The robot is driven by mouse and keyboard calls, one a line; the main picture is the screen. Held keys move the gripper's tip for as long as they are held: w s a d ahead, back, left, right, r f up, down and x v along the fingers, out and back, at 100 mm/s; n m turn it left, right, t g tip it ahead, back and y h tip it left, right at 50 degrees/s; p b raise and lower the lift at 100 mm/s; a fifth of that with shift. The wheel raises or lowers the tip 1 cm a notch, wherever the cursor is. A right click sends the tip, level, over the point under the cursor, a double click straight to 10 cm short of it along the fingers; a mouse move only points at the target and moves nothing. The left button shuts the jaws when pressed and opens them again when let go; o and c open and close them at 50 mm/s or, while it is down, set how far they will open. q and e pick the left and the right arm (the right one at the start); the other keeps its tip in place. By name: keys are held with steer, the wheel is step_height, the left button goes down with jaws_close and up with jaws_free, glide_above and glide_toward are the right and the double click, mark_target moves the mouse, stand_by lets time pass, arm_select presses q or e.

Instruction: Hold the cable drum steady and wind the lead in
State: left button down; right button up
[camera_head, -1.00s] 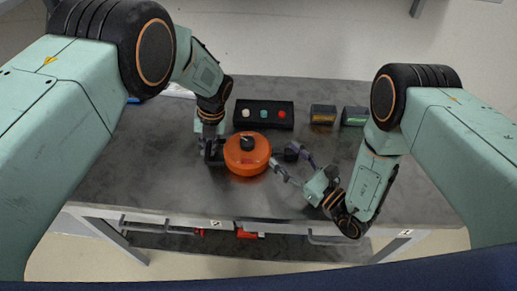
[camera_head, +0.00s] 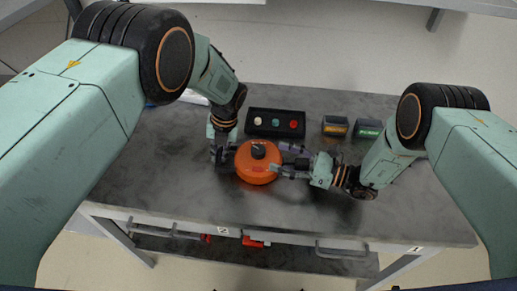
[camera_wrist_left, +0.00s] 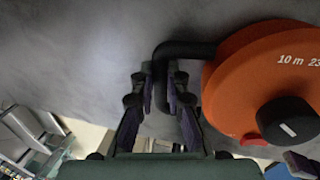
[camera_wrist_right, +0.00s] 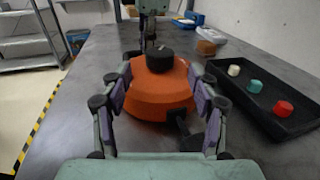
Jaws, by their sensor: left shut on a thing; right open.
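The orange cable drum (camera_head: 262,174) sits flat on the grey table, with a black knob (camera_head: 258,150) on top. In the left wrist view the drum (camera_wrist_left: 255,75) has a black handle (camera_wrist_left: 188,48) at its side. My left gripper (camera_head: 222,155) is shut on that handle (camera_wrist_left: 162,78). My right gripper (camera_head: 286,162) is open at the drum's right side. In the right wrist view its fingers (camera_wrist_right: 160,95) stand either side of the drum (camera_wrist_right: 158,88). A short black piece (camera_wrist_right: 185,133) juts from the drum's near side; I cannot tell whether it is the lead.
A black tray (camera_head: 275,112) with white, teal and red knobs lies behind the drum. Two small dark boxes, one with an orange label (camera_head: 335,126) and one with a green label (camera_head: 368,128), stand at the back right. The table front (camera_head: 250,208) is clear.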

mark_target(258, 148)
steer(key=x, duration=0.7)
steer(key=shift+a, duration=0.15)
steer(key=c, duration=1.2)
steer(key=shift+t, duration=0.3)
steer(key=m+t+h, duration=0.3)
steer(key=m+t, duration=0.1)
steer(key=shift+a+t, duration=0.15)
steer(key=shift+t, duration=0.15)
steer(key=shift+m+t+h, duration=1)
steer(key=shift+t+h, duration=0.1)
steer(key=shift+h, duration=0.3)
